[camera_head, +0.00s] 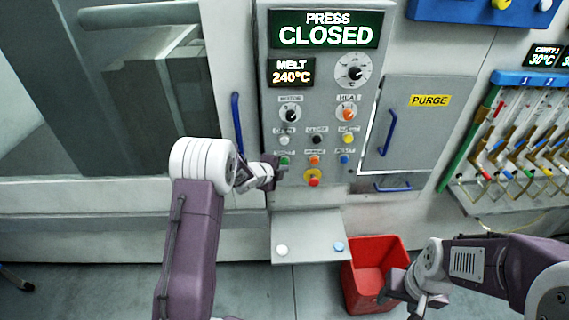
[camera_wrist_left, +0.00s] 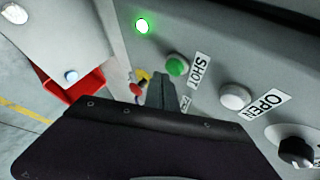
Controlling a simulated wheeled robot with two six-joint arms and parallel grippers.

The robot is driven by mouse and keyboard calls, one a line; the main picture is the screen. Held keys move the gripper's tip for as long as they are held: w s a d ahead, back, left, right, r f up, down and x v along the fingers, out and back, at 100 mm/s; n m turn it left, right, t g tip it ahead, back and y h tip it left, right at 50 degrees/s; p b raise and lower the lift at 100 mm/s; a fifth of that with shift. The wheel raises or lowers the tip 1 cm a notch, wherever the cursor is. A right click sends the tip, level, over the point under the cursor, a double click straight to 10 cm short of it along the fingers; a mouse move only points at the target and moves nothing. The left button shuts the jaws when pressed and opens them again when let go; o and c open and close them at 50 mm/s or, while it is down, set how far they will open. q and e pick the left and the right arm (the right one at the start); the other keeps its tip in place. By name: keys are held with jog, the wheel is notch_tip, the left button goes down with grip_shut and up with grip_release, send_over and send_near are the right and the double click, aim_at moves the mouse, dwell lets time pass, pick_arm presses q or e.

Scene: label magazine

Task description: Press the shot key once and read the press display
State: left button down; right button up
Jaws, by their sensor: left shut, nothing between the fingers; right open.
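The press display (camera_head: 328,30) reads "PRESS CLOSED" in the head view. The green shot key (camera_wrist_left: 177,66) sits beside its "SHOT" label (camera_wrist_left: 200,70) in the left wrist view. It also shows in the head view (camera_head: 285,160), at the left of the lower key row. My left gripper (camera_head: 277,166) is shut and empty, close by the shot key. Its fingertips (camera_wrist_left: 161,88) appear just beside the key in the wrist view; I cannot tell whether they touch the panel. My right gripper (camera_head: 403,298) is open and empty at lower right, near the red bin.
A white key (camera_wrist_left: 236,97) labelled "OPEN" neighbours the shot key. A lit green lamp (camera_wrist_left: 142,26) is on its other side. A red knob on yellow (camera_head: 313,178) sits below the keys. A shelf (camera_head: 310,235) juts out below, beside the red bin (camera_head: 376,262).

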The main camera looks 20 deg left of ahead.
pick_arm(q)
jog(key=shift+w, duration=0.2)
jog(key=shift+w+a+p, duration=0.2)
jog(key=shift+w+p, duration=0.15)
jog(key=shift+w, duration=0.05)
dwell(0.6)
jog(key=shift+s+d+b, duration=0.3)
jog(key=shift+s+b, duration=0.5)
jog(key=shift+s, duration=0.05)
jog(key=shift+s+d+b, duration=0.25)
jog(key=shift+s+b, duration=0.35)
jog(key=shift+s, duration=0.2)
jog(key=shift+s+d+b, duration=0.25)
jog(key=shift+s+b, duration=0.35)
jog(key=shift+s, duration=0.15)
jog(key=shift+s+d+b, duration=0.25)
jog(key=shift+s+b, duration=0.35)
jog(key=shift+s, duration=0.2)
